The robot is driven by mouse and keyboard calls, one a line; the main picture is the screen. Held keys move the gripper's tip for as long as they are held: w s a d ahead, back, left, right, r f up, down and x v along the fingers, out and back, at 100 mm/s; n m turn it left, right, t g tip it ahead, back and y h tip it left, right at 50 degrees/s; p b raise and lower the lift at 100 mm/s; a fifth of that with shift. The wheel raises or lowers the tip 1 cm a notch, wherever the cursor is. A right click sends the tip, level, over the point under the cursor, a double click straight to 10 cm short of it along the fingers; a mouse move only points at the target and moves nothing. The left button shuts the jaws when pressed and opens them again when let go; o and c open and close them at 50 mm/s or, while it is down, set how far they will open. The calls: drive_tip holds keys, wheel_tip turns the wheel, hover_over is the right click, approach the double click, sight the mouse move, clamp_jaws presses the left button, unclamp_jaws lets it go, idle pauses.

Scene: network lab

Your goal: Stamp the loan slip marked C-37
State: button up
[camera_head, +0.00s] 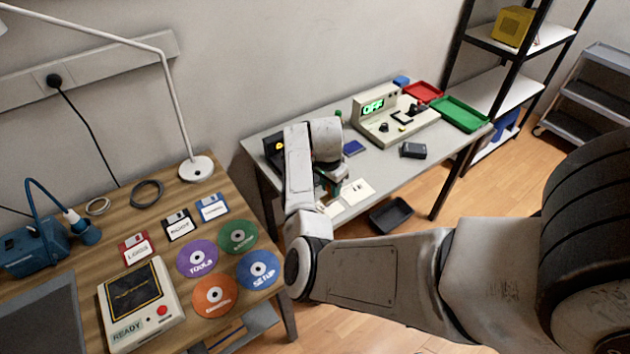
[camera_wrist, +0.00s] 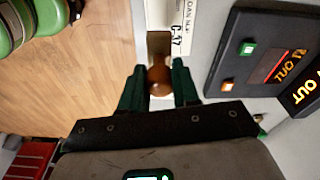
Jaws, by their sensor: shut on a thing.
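My gripper (camera_wrist: 158,68) is shut on the stamp, whose round brown wooden knob (camera_wrist: 159,80) shows between its two dark green fingers in the wrist view. The stamp's lower part is hidden. The loan slip marked C-37 (camera_wrist: 171,28) lies just beyond the fingertips, its upper part cut off by the frame. I cannot tell whether the stamp touches the slip. In the head view my gripper (camera_head: 331,186) is low over the grey table's front edge, partly hidden by my arm. White slips (camera_head: 358,191) lie beside it; their markings are unreadable there.
A dark device with lit OUT lettering (camera_wrist: 268,65) stands right of the slip. On the grey table (camera_head: 392,172) are a dark blue pad (camera_head: 354,147), a dark box (camera_head: 413,150), an OFF console (camera_head: 395,115), and red (camera_head: 423,92) and green (camera_head: 460,114) trays. A black bin (camera_head: 391,215) sits below.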

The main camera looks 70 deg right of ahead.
sight(329, 197)
drive_tip(key=shift+f, duration=0.15)
wheel_tip(329, 197, down, 4)
drive_tip(key=b, duration=0.4)
drive_tip(key=shift+w, duration=0.15)
drive_tip(key=shift+f+b, duration=0.85)
drive_tip(key=shift+f, duration=0.6)
idle(1.3)
drive_tip(key=shift+r, duration=0.15)
wheel_tip(329, 197, up, 7)
drive_tip(key=p, duration=0.6)
idle(0.8)
